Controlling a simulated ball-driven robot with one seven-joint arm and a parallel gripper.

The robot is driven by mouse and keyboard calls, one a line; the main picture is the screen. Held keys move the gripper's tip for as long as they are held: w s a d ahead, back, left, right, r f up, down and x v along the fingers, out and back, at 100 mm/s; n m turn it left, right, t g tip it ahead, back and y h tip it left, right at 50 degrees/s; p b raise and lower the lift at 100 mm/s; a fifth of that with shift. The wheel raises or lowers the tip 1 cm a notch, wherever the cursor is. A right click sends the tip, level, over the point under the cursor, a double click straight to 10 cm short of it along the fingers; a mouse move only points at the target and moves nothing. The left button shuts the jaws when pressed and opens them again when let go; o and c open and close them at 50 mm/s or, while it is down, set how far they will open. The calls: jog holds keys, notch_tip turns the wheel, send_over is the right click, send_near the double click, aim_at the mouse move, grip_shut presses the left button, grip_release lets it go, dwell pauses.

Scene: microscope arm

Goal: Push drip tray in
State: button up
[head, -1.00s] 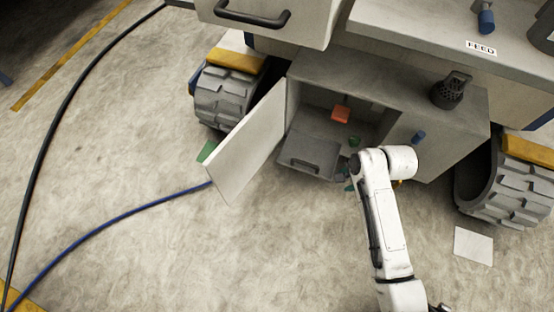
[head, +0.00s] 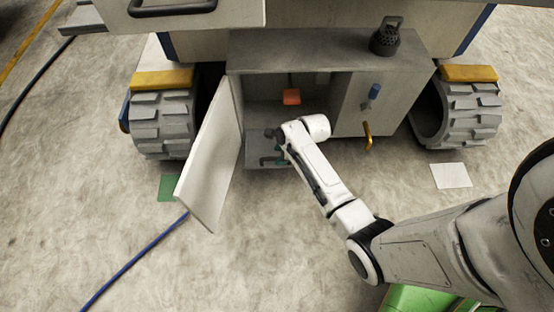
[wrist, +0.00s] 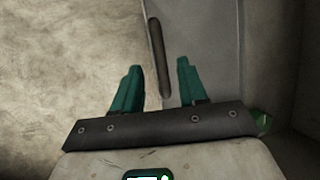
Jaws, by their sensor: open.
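The drip tray (head: 255,150) is a grey tray at the lower left of the open cabinet compartment, partly hidden by my gripper. In the wrist view its grey front (wrist: 208,45) fills the upper middle, with a long dark handle (wrist: 156,55) on it. My gripper (head: 272,149) is in front of the tray. Its two teal fingers are open and empty in the wrist view (wrist: 157,68), with the handle showing between them. I cannot tell whether a finger touches the handle or the tray.
The white cabinet door (head: 212,150) stands open left of the tray. An orange block (head: 291,97) is inside the cabinet. A yellow handle (head: 367,134) and blue knob (head: 375,91) are on its right front. Tracked wheels (head: 163,120) flank it.

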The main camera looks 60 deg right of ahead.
jog(key=shift+b+x, duration=0.5)
jog(key=shift+x, duration=0.8)
grip_shut()
